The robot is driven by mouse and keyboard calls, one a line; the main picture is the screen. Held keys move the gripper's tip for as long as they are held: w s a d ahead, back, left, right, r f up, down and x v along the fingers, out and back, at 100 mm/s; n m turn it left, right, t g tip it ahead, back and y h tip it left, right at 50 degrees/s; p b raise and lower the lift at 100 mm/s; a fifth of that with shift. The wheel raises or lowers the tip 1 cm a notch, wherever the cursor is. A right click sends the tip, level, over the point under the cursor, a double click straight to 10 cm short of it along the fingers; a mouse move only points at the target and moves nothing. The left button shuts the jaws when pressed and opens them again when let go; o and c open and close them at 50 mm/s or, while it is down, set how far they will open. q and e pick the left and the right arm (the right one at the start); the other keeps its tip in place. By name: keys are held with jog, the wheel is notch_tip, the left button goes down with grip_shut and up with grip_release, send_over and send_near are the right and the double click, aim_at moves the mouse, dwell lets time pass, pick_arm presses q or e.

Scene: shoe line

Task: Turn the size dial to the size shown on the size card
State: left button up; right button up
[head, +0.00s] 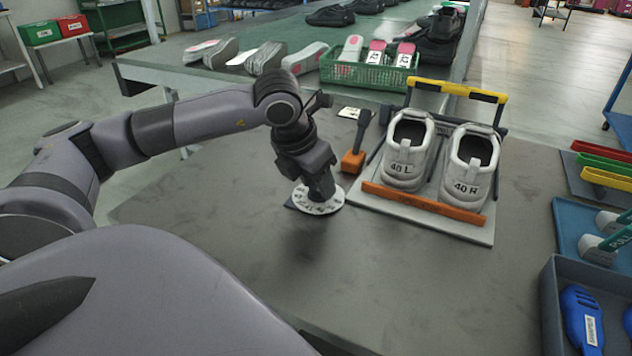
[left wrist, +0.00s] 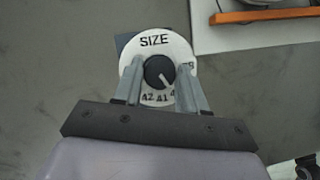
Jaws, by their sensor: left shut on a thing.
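The size dial (head: 322,208) is a white disc on the grey table, below my left gripper (head: 319,190). In the left wrist view its white face (left wrist: 154,42) reads SIZE, with 42 and 41 at the lower edge and other numbers partly hidden by a finger. My left gripper (left wrist: 160,80) is shut on the dial's black knob (left wrist: 156,71). The knob's white pointer points down and right, toward a partly covered number right of 41. A small white card (head: 354,113) lies behind the dial; its print is too small to read. My right gripper is out of view.
A pair of white shoes (head: 408,150) marked 40 L and 40 R stands in a rack (head: 425,205) right of the dial. An orange-based tool (head: 353,161) stands between. A green crate (head: 370,74) is behind; trays (head: 566,225) are at right. The front table is clear.

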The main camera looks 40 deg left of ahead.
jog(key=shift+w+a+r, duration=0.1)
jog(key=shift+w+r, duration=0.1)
pick_arm(q)
jog(key=shift+n, duration=0.3)
jog(key=o, duration=1)
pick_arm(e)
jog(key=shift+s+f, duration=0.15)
pick_arm(q)
jog(key=p+v, duration=0.1)
jog(key=v, duration=0.6)
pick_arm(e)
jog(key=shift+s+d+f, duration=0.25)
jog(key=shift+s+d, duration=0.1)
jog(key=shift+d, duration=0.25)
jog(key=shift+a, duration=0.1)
